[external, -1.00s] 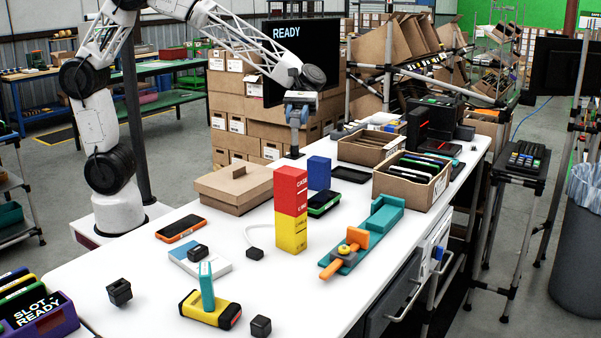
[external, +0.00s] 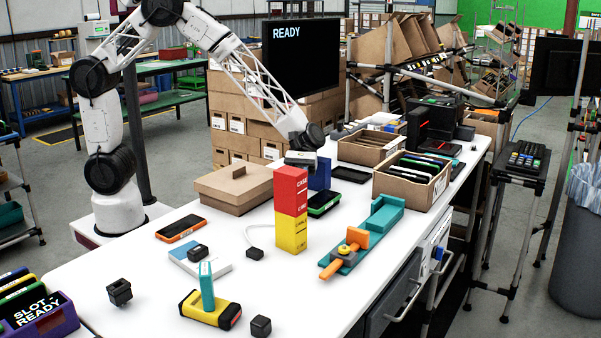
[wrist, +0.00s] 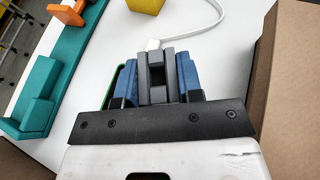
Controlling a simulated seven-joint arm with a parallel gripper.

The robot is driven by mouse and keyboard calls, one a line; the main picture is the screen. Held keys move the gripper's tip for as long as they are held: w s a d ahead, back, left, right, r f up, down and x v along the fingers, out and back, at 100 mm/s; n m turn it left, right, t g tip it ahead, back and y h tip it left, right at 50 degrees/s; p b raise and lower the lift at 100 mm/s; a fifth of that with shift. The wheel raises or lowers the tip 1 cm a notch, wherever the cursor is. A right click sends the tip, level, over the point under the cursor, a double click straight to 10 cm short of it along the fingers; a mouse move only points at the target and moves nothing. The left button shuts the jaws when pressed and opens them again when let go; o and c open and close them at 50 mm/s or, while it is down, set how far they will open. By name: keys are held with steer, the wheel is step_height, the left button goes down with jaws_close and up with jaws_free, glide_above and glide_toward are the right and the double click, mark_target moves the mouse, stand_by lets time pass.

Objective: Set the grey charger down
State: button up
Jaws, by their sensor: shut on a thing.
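My gripper (wrist: 157,80) shows in the wrist view with its blue fingers closed in around a small grey piece, which I take to be the grey charger (wrist: 157,67). It is seen end-on, and the fingers hide most of it.
A lidded carton (external: 233,190) is to the left. A white cable (wrist: 195,28) lies on the table. The teal fixture (external: 380,218) is to the right.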

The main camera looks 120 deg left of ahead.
steer(key=shift+w, duration=0.1)
steer(key=w+a, duration=0.1)
steer(key=w, duration=0.4)
steer(key=w+a+f, duration=0.1)
steer(key=w+a, duration=0.1)
steer(key=w, duration=0.3)
steer(key=w+a, duration=0.2)
steer(key=w, duration=0.3)
steer(key=shift+a+f, duration=0.15)
steer(key=shift+f, duration=0.1)
steer(key=shift+f, duration=1.75)
steer(key=shift+f, duration=0.6)
steer(key=o, duration=0.9)
